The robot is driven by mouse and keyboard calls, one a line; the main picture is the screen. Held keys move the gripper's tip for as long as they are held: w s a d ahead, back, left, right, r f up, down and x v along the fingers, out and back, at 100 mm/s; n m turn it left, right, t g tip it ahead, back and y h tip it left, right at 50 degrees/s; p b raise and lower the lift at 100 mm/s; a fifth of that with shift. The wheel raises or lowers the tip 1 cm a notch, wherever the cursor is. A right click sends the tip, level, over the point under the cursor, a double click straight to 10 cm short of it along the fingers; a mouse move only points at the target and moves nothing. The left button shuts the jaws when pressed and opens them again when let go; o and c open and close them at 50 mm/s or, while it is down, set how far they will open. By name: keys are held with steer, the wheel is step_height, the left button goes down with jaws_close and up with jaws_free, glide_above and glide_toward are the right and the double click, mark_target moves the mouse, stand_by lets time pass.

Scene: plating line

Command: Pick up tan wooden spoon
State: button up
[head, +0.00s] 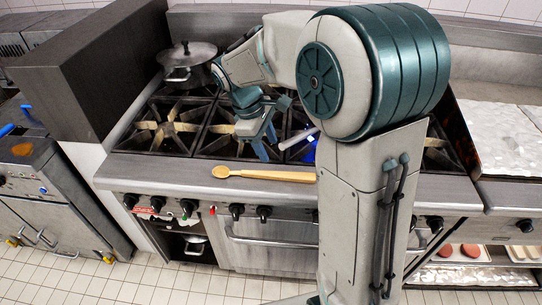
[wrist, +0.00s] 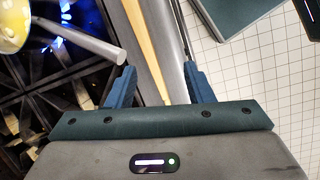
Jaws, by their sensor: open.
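The tan wooden spoon (head: 270,175) lies flat along the front ledge of the stove, its bowl end to the left. My arm hides its right end in the head view. My gripper (head: 268,145) is above the stove front, just behind and above the spoon, with its blue fingers pointing down. In the wrist view my gripper (wrist: 160,70) is open and empty. The spoon's handle (wrist: 146,45) shows as a long tan strip running between the fingers, apart from both.
A grey handle (head: 299,138) sticks out over the burners beside my gripper, near a blue flame; it belongs to a yellowish pan (wrist: 14,25). A lidded pot (head: 188,66) stands on the back left burner. The ledge (head: 160,170) left of the spoon is clear.

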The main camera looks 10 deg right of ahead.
steer(key=w+a+f+n+p, duration=0.1)
steer(key=w+a+n+p, duration=0.15)
steer(key=w, duration=0.25)
steer(key=h, duration=0.1)
glide_above(276, 173)
steer(key=a, duration=0.2)
steer(key=shift+n+g, duration=0.35)
steer(key=shift+g, duration=0.05)
steer(key=f, duration=0.8)
steer(key=shift+w+a, duration=0.15)
steer(key=shift+w, duration=0.2)
steer(key=shift+p+x, duration=0.75)
steer(key=shift+x, duration=1.95)
steer(key=shift+a, duration=0.15)
jaws_close()
